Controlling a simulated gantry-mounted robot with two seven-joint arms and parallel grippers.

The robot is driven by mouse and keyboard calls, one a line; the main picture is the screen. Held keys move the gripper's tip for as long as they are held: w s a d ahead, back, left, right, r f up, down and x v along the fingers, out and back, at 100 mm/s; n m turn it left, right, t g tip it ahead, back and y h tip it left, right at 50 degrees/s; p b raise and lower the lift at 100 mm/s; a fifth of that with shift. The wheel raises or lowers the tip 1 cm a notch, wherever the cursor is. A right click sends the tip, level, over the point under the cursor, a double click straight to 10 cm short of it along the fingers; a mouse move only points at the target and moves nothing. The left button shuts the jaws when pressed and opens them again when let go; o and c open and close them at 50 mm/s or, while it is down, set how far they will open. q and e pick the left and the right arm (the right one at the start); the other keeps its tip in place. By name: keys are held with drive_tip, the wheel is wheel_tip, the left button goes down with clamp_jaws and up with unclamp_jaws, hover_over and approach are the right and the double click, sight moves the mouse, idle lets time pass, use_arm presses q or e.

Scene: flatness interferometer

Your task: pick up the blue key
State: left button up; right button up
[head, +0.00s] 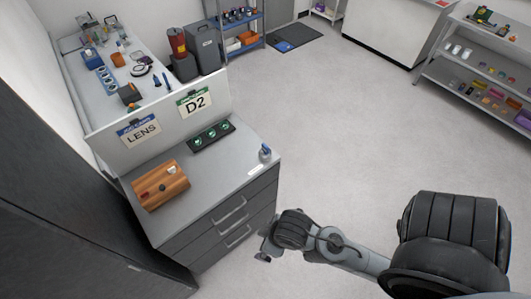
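I cannot make out a clear blue key in the head view. A small blue and grey object (264,153) stands near the right corner of the grey drawer cabinet top (225,170); it is too small to tell what it is. A wooden box (160,185) with small red and light parts on its top sits at the left of the same top. My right gripper (265,248) is in front of the cabinet's drawers, low and well away from these objects; its fingers are too small to read. My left gripper is out of view.
A cluttered bench (115,75) stands behind. Shelves (480,75) stand at right. The floor (350,130) between is clear.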

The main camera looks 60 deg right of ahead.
drive_tip(key=shift+d, duration=0.1)
drive_tip(key=c, duration=1)
